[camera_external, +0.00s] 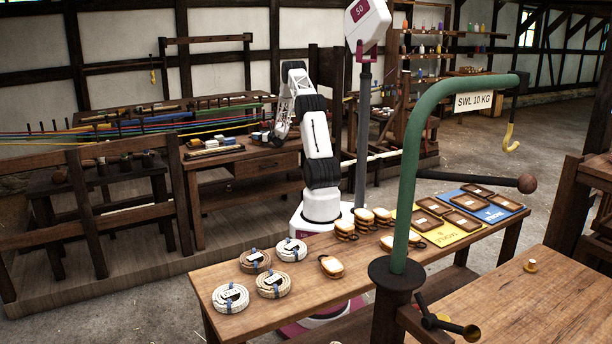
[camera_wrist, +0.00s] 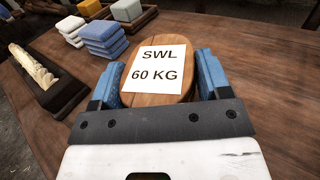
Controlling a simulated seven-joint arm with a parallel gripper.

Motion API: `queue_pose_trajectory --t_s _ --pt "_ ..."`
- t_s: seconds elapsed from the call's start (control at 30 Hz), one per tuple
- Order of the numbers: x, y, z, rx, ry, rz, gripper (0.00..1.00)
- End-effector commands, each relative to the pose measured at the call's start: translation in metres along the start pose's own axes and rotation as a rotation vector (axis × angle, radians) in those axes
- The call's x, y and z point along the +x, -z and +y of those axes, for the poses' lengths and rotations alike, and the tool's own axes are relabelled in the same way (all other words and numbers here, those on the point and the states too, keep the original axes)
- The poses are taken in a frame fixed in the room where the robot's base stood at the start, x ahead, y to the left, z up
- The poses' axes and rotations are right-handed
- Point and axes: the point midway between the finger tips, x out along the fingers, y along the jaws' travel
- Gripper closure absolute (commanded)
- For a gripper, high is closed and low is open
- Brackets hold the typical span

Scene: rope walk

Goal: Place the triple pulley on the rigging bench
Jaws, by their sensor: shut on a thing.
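My gripper (camera_wrist: 160,92) is shut on a wooden pulley block (camera_wrist: 176,98), its blue fingers on either side. A white label on the block reads SWL 60 KG. How many sheaves it has is hidden, so I cannot tell whether it is the triple pulley. In the external view my gripper (camera_external: 279,139) is at the back workbench (camera_external: 232,160); the held block is too small to make out there. Several similar wooden pulley blocks (camera_external: 346,229) sit on the front bench (camera_external: 305,303), and one single block (camera_external: 332,266) lies nearer its front edge.
Blue cloths (camera_wrist: 103,38) and a dark tray (camera_wrist: 48,82) lie left of my gripper; the wood at right is clear. The front bench holds rope coils (camera_external: 231,298), a yellow mat (camera_external: 445,236) and a blue mat (camera_external: 501,208). A green crane post (camera_external: 402,200) rises before it.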

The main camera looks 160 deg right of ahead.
Motion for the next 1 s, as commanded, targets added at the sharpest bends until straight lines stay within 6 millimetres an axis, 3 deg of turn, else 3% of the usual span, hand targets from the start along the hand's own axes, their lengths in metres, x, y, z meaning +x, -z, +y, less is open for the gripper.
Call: queue_pose_trajectory --t_s 0.37,0.4,0.57,1.0 --pt "0.0004 0.0008 -0.0004 -0.001 0.0 -0.002 0.71" --pt "0.0001 0.0022 -0.0002 -0.001 0.0 -0.001 0.28" --pt "0.0001 0.0018 -0.0002 -0.001 0.0 -0.001 0.04" --pt "-0.0011 -0.0012 -0.0003 0.0 0.001 0.0 0.04"
